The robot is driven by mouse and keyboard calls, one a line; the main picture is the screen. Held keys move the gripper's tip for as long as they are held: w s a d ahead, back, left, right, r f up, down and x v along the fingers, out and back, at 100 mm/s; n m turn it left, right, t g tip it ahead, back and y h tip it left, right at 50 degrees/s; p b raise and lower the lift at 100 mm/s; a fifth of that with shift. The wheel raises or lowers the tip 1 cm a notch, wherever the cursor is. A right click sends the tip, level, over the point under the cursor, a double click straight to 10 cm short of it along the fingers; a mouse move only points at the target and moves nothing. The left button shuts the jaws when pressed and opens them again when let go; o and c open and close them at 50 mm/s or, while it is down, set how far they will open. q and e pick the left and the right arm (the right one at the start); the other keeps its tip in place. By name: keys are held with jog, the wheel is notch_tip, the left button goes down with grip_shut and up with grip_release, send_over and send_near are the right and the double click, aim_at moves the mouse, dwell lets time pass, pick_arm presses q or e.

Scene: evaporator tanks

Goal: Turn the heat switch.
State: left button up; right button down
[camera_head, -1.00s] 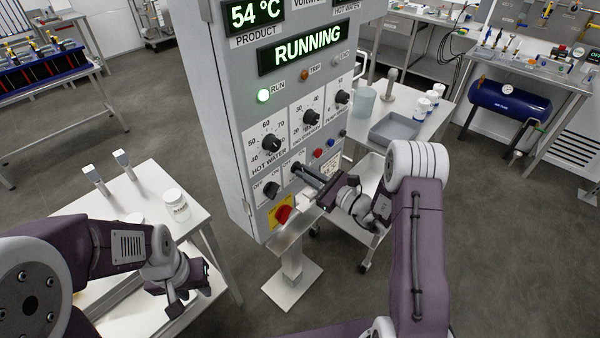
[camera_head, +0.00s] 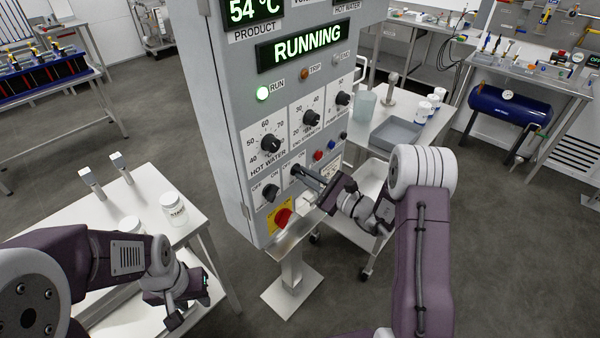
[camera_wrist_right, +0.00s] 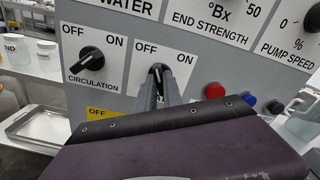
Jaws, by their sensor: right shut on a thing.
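The heat switch (camera_wrist_right: 158,75) is a black rotary knob on a white OFF/ON plate on the grey control panel. In the right wrist view its white mark stands roughly upright, between OFF and ON. The lettering below is mostly hidden by my fingers. My right gripper (camera_head: 300,173) is shut on this knob, its long thin fingers reaching in from the lower right; the fingertips also show in the right wrist view (camera_wrist_right: 164,86). My left gripper (camera_head: 190,312) hangs near the side table, away from the panel; its finger gap is unclear.
The circulation switch (camera_wrist_right: 87,60) is just left of the heat switch. A red emergency knob (camera_head: 283,217) on yellow sits below. Red (camera_wrist_right: 215,91) and blue (camera_wrist_right: 248,99) buttons are to the right. A white side table (camera_head: 130,200) with jars stands at left.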

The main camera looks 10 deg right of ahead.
jog(key=shift+n+b, duration=1)
jog(key=shift+b, duration=0.05)
jog(key=shift+n+b, duration=0.6)
jog(key=shift+b, duration=0.35)
jog(key=c, duration=1.4)
grip_release()
